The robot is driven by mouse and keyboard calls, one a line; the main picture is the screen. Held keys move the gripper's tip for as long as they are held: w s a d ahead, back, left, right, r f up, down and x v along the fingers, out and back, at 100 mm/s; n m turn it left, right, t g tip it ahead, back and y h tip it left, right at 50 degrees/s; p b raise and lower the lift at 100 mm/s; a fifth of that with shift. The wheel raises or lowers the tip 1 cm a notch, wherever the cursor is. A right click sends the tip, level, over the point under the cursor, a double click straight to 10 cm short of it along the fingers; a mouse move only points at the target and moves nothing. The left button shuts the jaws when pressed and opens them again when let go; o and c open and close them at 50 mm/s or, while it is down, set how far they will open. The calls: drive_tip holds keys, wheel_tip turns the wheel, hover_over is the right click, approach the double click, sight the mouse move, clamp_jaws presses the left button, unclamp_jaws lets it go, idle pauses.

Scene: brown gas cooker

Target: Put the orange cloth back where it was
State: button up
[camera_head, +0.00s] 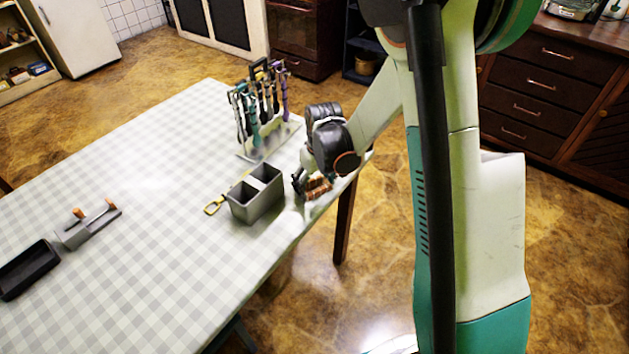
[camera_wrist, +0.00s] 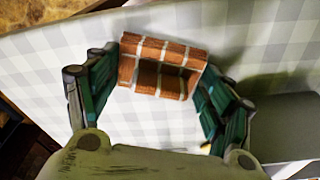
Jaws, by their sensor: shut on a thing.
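The orange cloth (camera_wrist: 162,66), checked with white lines and folded into a box-like loop, is between the two green fingers of my gripper (camera_wrist: 160,72) in the wrist view. My gripper is shut on it. In the head view the cloth (camera_head: 319,190) shows as a small orange patch under my wrist, near the right edge of the table. My gripper (camera_head: 312,184) there is partly hidden by the arm. I cannot tell whether the cloth touches the tabletop or hangs just above it.
A grey two-part container (camera_head: 257,205) stands just left of my gripper, with a yellow-handled tool beside it. A utensil rack (camera_head: 262,115) stands behind. A grey holder with orange-handled tools (camera_head: 90,228) and a black tray (camera_head: 28,270) lie at left. The checked table (camera_head: 150,165) is clear between.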

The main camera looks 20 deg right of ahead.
drive_tip(key=o, duration=1.2)
wheel_tip(320, 180, up, 12)
drive_tip(key=s, duration=0.1)
drive_tip(key=shift+s+d, duration=0.25)
drive_tip(key=shift+s, duration=0.15)
drive_tip(key=shift+f, duration=0.1)
